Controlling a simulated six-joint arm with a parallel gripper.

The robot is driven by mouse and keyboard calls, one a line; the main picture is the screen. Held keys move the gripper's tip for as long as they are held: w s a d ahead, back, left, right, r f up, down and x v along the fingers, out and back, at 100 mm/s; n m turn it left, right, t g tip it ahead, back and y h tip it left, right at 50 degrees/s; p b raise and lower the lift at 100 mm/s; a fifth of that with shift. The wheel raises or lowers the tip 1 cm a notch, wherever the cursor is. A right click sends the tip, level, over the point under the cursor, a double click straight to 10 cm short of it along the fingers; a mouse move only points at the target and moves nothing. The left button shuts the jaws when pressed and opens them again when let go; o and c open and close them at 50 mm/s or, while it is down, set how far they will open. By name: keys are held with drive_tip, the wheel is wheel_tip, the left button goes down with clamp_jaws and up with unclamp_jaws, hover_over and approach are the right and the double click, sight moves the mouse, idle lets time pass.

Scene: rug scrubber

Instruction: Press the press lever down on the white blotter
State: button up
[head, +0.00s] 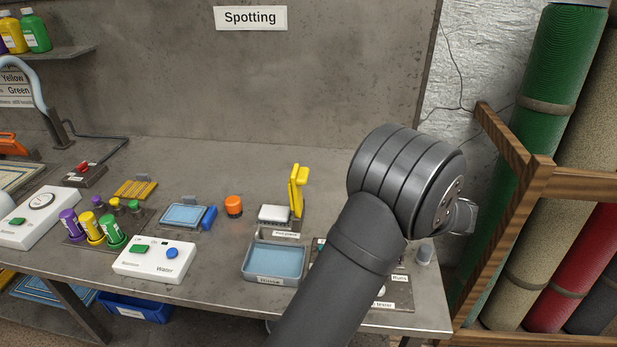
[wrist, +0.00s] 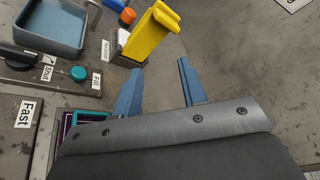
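The yellow press lever (head: 298,190) stands raised at the right of the white blotter (head: 274,214) on the bench in the head view. In the wrist view the lever (wrist: 150,36) is upper middle, just beyond my fingertips, and partly hides the white blotter (wrist: 123,37). My gripper (wrist: 160,67) is open, its two blue fingers apart with nothing between them. The lever appears mostly beyond the left finger, and no contact shows. In the head view my arm hides the fingers.
A blue rinse tray (head: 275,282) sits in front of the blotter, with an orange cap (head: 234,206) to its left. A control panel with a teal knob (wrist: 79,74) lies left of my fingers. Bare bench (wrist: 235,65) lies to their right. Rug rolls (head: 540,130) stand at right.

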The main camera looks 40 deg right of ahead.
drive_tip(key=n, duration=0.6)
drive_tip(key=t, duration=0.1)
hover_over(300, 193)
drive_tip(key=s, duration=0.3)
drive_tip(key=shift+s+d+f+n, duration=0.2)
drive_tip(key=shift+d+f+n, duration=0.05)
drive_tip(key=shift+d+n, duration=0.15)
clamp_jaws()
